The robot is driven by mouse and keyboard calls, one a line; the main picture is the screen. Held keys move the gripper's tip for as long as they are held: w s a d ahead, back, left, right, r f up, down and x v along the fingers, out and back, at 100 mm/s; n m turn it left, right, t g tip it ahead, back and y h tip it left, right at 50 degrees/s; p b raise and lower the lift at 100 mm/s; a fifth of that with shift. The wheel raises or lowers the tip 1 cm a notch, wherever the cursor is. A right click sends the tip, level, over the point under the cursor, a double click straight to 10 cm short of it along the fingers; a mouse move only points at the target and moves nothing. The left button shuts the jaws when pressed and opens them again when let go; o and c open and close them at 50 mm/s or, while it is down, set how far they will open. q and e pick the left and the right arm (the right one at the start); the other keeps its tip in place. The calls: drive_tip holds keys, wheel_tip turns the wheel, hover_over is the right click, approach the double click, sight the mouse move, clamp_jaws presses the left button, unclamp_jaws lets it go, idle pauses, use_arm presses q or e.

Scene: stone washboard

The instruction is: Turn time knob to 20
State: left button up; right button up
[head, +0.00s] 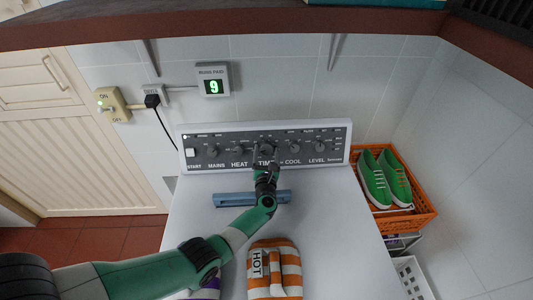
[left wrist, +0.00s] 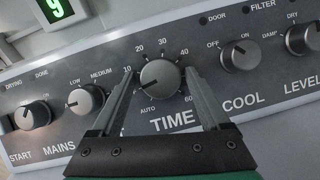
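The time knob (left wrist: 161,82) is a round grey dial above the word TIME in the left wrist view. Its scale runs from AUTO through 10, 20, 30 and 40 to 60. My left gripper (left wrist: 160,76) is open, with one finger on each side of the knob. Small gaps seem to show between fingers and knob; contact is hard to tell. In the head view my left gripper (head: 265,156) is at the panel and hides most of this knob. My right gripper is not in view.
The control panel (head: 221,150) has neighbouring knobs, including HEAT (left wrist: 86,99) and COOL (left wrist: 239,55) close to the fingers. A wall display (head: 213,86) reads 9. An orange-striped HOT mitt (head: 274,271) lies on the white top. An orange crate (head: 411,223) with green shoes stands right.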

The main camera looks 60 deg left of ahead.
use_arm(q)
drive_tip(key=c, duration=1.1)
drive_tip(key=shift+o, duration=0.2)
drive_tip(key=m+p, duration=0.1)
drive_tip(key=m+t+h+p, duration=0.1)
drive_tip(key=m, duration=0.1)
drive_tip(key=m+t+h+p, duration=0.1)
drive_tip(key=m+p, duration=0.1)
drive_tip(key=shift+s+a+r, duration=0.1)
drive_tip(key=shift+s+r, duration=0.05)
drive_tip(key=shift+r, duration=0.15)
drive_tip(key=m+h+p, duration=0.1)
drive_tip(key=m+p, duration=0.2)
drive_tip(key=m, duration=0.1)
drive_tip(key=m+h+p, duration=0.2)
drive_tip(key=m+p, duration=0.2)
drive_tip(key=shift+a+r+m+t+h, duration=0.1)
drive_tip(key=shift+r+m+t+h, duration=0.1)
drive_tip(key=shift+m+t+h, duration=0.15)
drive_tip(key=shift+m+h+p, duration=0.45)
drive_tip(key=shift+m+p, duration=0.65)
drive_tip(key=shift+m, duration=0.15)
drive_tip(key=shift+f+m+h+p, duration=0.1)
drive_tip(key=shift+m+h+p, duration=0.2)
drive_tip(key=shift+m+p, duration=0.6)
drive_tip(key=shift+f, duration=0.1)
